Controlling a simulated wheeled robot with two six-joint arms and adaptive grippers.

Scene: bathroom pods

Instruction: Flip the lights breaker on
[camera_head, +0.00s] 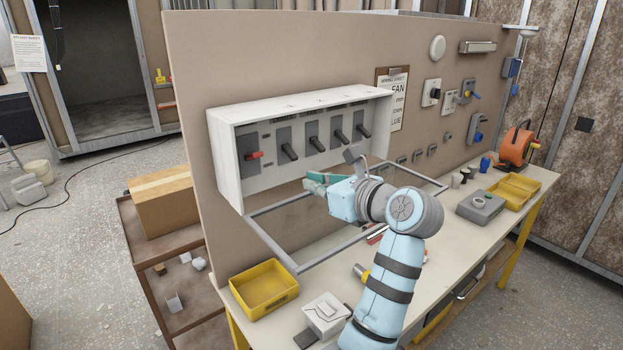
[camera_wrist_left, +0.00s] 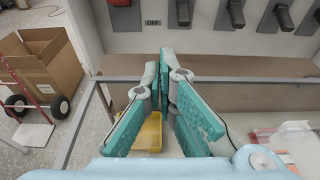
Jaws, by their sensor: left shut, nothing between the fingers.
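The white breaker box (camera_head: 226,165) is fixed to the upright board, with a row of several breakers inside. The leftmost breaker has a red lever (camera_head: 254,155); the others, such as the second one (camera_head: 289,150), have dark levers. In the left wrist view an OFF mark (camera_wrist_left: 153,22) shows left of a dark lever (camera_wrist_left: 183,12). My left gripper (camera_head: 309,183) is shut and empty, below the levers and apart from them; its fingertips (camera_wrist_left: 165,55) point at the box. My right gripper is not in view.
The box's open framed door (camera_head: 277,246) hangs out below it, under my left gripper. A yellow bin (camera_head: 264,288) and a white switch box (camera_head: 325,315) stand on the bench. Further right are a grey device (camera_head: 480,207), yellow trays (camera_head: 515,188) and an orange reel (camera_head: 516,148).

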